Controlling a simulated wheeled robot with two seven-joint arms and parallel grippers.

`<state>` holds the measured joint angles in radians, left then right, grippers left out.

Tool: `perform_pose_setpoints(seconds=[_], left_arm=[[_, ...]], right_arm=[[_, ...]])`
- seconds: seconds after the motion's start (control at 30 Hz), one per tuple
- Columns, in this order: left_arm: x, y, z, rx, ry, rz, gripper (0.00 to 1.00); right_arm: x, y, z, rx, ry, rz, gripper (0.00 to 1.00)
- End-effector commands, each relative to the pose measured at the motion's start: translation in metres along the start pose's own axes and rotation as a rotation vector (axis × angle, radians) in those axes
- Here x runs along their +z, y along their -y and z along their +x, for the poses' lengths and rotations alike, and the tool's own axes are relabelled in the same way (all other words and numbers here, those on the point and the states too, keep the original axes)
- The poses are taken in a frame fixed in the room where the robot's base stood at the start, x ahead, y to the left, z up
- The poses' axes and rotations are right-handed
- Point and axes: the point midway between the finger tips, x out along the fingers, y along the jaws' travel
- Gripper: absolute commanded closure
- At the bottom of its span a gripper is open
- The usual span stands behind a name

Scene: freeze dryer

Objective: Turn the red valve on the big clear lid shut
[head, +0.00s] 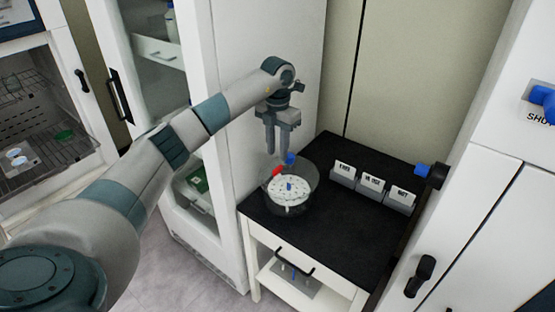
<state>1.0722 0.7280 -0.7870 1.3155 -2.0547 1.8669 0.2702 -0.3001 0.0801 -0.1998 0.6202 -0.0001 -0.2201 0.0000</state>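The big clear lid (311,180) is a see-through dome on the black worktop, over a white disc (290,198) with small dark marks and a small blue piece. The red valve (278,171) sits at the lid's upper left, next to a blue part (291,158). The valve is too small to tell its exact turn. My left gripper (277,150) points down just above the valve and blue part, with a gap between its two fingers and nothing seen between them. It appears apart from the valve. My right gripper is not in view.
Several labelled grey holders (371,187) stand on the worktop (330,240), right of the lid. A blue knob (423,170) is at the worktop's right edge. A tall white cabinet stands close behind on the left. The worktop's front is clear.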

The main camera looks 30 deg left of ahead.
Motion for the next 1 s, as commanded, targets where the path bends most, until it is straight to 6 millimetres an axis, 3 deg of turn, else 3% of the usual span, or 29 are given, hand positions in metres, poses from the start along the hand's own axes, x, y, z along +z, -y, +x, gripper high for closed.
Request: perform_pose_setpoints(seconds=[0.2, 0.4, 0.8, 0.93, 1.0], left_arm=[[-0.001, 0.001, 0.034, -0.001, -0.003, 0.000, 0.72], [0.000, 0.000, 0.054, -0.001, -0.001, -0.001, 0.72], [0.000, 0.000, 0.060, 0.001, 0.000, 0.000, 0.72], [0.000, 0.000, 0.060, 0.000, 0.000, 0.000, 1.00], [0.000, 0.000, 0.060, 0.000, 0.000, 0.000, 1.00]], right_arm=[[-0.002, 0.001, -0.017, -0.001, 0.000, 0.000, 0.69], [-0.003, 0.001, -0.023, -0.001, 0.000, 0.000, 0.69], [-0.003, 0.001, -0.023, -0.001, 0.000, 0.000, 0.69], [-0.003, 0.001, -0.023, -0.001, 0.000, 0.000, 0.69], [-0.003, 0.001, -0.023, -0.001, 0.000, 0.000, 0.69]])
